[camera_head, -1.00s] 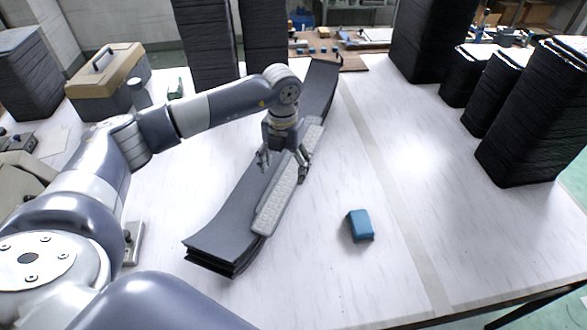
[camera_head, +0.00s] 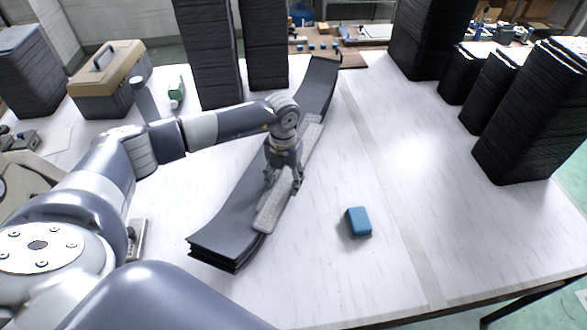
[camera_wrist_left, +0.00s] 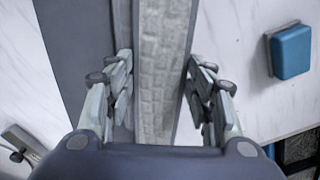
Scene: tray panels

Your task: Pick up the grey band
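The grey band (camera_head: 273,208) is a long, light grey textured strip. It lies lengthwise along the right side of a stack of dark curved panels (camera_head: 225,226) on the white table. My left gripper (camera_head: 283,190) is over the band's middle, pointing down. In the left wrist view the band (camera_wrist_left: 160,70) runs between the two fingers of the left gripper (camera_wrist_left: 160,95), with a gap visible on each side. The fingers are open and straddle it. My right gripper is not in view.
A blue block (camera_head: 358,222) lies on the table right of the stack. Tall black stacks (camera_head: 530,115) stand at the right and back (camera_head: 208,50). A beige toolbox (camera_head: 107,80) is at the back left. The table right of the band is mostly clear.

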